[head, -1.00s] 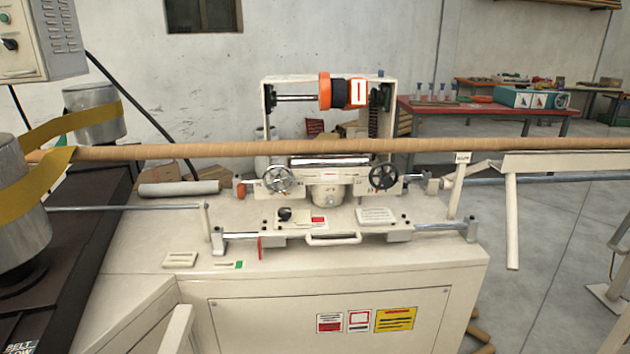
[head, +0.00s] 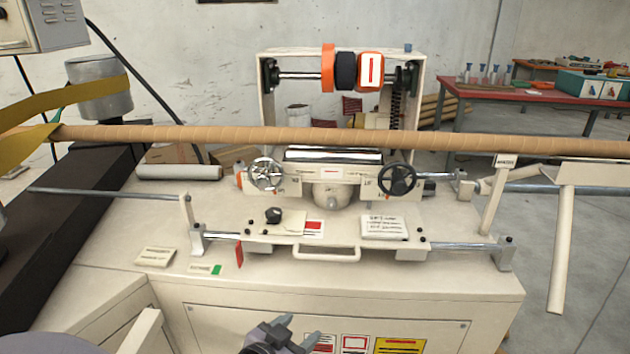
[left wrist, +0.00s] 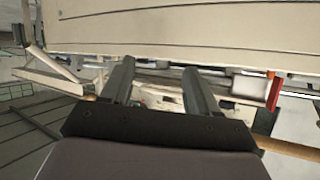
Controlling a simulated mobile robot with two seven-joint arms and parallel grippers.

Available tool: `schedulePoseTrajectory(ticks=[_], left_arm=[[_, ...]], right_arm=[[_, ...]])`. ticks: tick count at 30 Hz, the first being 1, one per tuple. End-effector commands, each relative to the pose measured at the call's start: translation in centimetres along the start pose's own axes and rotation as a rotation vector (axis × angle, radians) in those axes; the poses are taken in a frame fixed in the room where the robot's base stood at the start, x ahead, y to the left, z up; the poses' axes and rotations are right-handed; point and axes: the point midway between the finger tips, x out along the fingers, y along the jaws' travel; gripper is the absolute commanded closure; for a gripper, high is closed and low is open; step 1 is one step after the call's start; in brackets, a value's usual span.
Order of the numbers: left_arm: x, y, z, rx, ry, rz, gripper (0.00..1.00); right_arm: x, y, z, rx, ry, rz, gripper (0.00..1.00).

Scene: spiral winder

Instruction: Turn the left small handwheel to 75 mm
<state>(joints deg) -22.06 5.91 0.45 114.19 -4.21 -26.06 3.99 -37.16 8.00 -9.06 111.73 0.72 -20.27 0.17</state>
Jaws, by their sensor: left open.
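The left small handwheel (head: 266,174) is a silver spoked wheel on the left front of the carriage in the head view. A dark twin handwheel (head: 398,179) sits to its right. A scale by the left wheel is too small to read. My left gripper (head: 298,328) shows at the bottom of the head view, in front of the cabinet, well below and apart from the handwheel. In the left wrist view its two fingers (left wrist: 158,80) stand apart with nothing between them. My right gripper is not in view.
A long brown cardboard tube (head: 330,140) runs across behind and above the handwheels. A front bar handle (head: 327,254), a black knob (head: 273,215) and a white plate (head: 390,227) lie in front of them. The cream tabletop (head: 330,275) has free room near its front edge.

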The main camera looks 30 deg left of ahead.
Motion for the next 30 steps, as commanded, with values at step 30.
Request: schedulePoseTrajectory(ticks=[30], left_arm=[[2.5,-19.4,-20.4,-0.243,0.388,-0.47,0.4]], right_arm=[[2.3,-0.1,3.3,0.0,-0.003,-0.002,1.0]])
